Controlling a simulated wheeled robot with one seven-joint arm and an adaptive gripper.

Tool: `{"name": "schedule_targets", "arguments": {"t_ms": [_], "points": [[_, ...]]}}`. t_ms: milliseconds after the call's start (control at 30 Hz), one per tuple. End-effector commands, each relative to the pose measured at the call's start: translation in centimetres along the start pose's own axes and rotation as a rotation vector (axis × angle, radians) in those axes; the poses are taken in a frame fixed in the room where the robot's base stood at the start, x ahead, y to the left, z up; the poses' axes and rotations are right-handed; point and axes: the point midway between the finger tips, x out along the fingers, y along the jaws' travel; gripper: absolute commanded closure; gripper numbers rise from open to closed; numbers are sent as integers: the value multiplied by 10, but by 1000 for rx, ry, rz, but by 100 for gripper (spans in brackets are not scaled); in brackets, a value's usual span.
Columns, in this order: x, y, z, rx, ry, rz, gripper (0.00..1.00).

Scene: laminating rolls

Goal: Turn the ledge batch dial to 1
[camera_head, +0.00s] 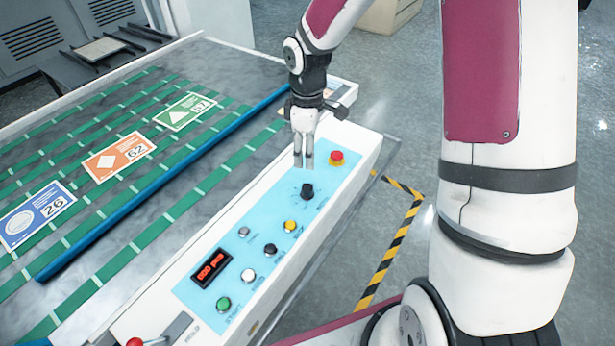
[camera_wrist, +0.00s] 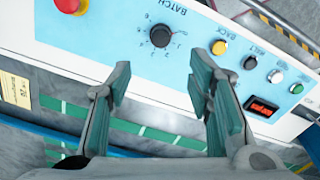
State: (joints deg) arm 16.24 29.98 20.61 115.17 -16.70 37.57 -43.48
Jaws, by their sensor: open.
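The batch dial is a black round knob (camera_head: 307,190) on the light blue panel of the white ledge. In the wrist view the dial (camera_wrist: 160,36) sits beside the word BATCH, with small numbers around it; which number it points at is too small to tell. My gripper (camera_head: 303,163) is open and empty, pointing down over the panel, just behind the dial in the head view. In the wrist view the fingers of my gripper (camera_wrist: 159,70) are spread wide, and the dial lies beyond the gap between their tips, not touched.
A red stop button (camera_head: 336,157) is close to the dial. Yellow (camera_head: 290,227), black (camera_head: 270,250), white (camera_head: 248,275) and green (camera_head: 223,304) buttons and a red-lit display (camera_head: 211,268) line the panel. A belt bed with printed cards (camera_head: 120,158) lies left.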

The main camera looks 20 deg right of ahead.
Motion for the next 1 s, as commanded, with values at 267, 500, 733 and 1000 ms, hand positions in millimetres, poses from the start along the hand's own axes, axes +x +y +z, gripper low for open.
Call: {"name": "schedule_targets", "arguments": {"t_ms": [267, 500, 733, 1000], "points": [[48, -2, 0, 0, -3, -5, 53], [94, -3, 1, 1, -3, -5, 53], [122, -1, 0, 2, -2, -2, 53], [131, -1, 1, 3, -1, 0, 53]]}}
